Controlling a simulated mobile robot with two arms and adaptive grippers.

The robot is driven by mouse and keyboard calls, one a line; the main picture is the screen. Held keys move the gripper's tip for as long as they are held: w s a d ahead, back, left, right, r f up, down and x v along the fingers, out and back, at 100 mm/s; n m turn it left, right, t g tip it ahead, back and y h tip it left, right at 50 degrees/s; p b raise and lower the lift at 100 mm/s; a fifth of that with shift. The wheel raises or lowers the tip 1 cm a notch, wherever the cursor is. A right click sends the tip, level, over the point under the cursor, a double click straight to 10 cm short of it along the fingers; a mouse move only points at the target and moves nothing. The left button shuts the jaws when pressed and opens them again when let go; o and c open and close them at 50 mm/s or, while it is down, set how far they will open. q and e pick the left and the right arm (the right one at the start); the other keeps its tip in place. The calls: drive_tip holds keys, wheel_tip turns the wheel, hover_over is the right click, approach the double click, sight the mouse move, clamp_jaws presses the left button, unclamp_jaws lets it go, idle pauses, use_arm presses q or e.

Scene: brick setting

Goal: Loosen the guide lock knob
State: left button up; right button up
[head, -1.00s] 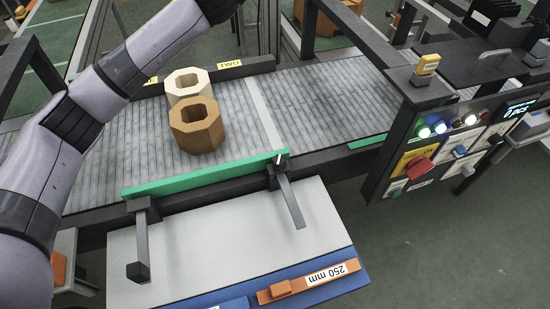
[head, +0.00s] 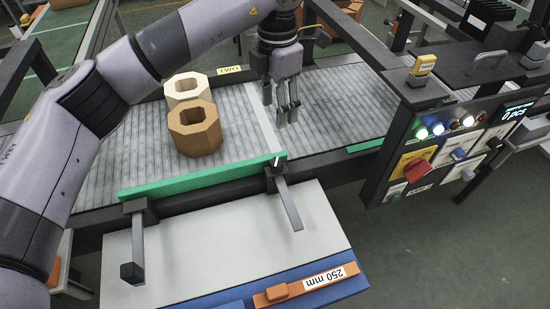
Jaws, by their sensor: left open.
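The green guide rail (head: 200,179) runs along the near edge of the grey slatted conveyor. A small black knob with a pale mark (head: 276,164) sits at the rail's right end, above a dark clamp and bar; I take it to be the guide lock knob. My left gripper (head: 288,122) points down above the conveyor, beyond the knob in the picture. It is open, empty and apart from the knob. My right gripper is not in view.
A brown octagonal block (head: 196,130) and a cream one (head: 186,88) stand on the conveyor left of the gripper. A control panel (head: 450,140) with lit buttons stands at right.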

sight(276, 162)
use_arm(q)
wheel_tip(276, 162, down, 16)
drive_tip(key=p, duration=0.3)
drive_tip(key=shift+r+p, duration=0.15)
drive_tip(key=shift+p, duration=0.25)
drive_tip(key=shift+f, duration=0.8)
drive_tip(key=shift+c, duration=0.2)
drive_tip(key=c, duration=1.1)
